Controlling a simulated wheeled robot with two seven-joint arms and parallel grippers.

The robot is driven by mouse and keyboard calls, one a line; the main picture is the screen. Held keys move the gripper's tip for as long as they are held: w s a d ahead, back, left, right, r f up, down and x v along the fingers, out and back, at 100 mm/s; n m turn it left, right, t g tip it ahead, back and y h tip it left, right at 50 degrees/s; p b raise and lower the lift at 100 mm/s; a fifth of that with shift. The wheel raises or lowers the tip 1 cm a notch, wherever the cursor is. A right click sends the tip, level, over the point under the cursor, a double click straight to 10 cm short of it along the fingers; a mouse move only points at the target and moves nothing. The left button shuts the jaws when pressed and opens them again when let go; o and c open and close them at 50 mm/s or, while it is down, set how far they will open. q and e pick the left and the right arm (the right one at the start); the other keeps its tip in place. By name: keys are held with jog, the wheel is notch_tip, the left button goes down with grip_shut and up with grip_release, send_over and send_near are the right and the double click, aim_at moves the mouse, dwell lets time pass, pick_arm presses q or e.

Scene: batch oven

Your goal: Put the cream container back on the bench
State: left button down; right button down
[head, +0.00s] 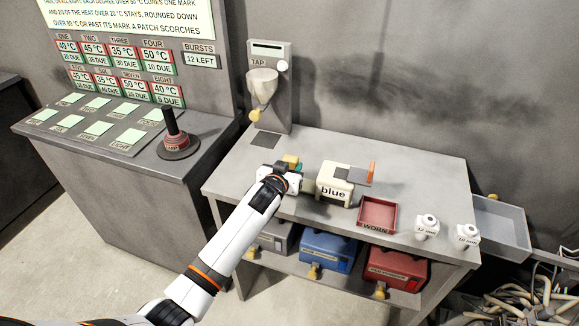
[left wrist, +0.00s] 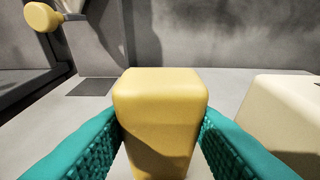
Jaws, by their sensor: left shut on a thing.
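The cream container (head: 333,190), lettered "blue", stands upright on the grey bench (head: 400,158). A grey piece and an upright orange piece show at its top right. In the left wrist view a pale cream body (left wrist: 285,112) at the right looks like it. My left gripper (head: 289,166) is at the bench's left part, left of the container. Its teal fingers are shut on a yellow block (left wrist: 160,105), whose top also shows in the head view (head: 291,159). I cannot tell whether the block is joined to anything below. My right gripper is not in view.
A red tray (head: 377,215) marked "WORN" and two white weights or bottles (head: 427,227) stand to the right. A tap unit (head: 268,85) rises behind. Blue (head: 327,250) and red (head: 397,268) boxes sit on the lower shelf. The bench's back right is clear.

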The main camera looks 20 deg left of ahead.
pick_arm(q)
jog(key=shift+f+b, duration=0.4)
jog(key=shift+f, duration=0.05)
dwell(0.6)
jog(key=c, duration=0.8)
grip_release()
jog(key=shift+o, duration=0.2)
jog(key=shift+s+f, duration=0.1)
jog(key=shift+f, duration=0.15)
jog(key=b+v, duration=0.1)
jog(key=v, duration=1.1)
jog(key=shift+r, duration=0.25)
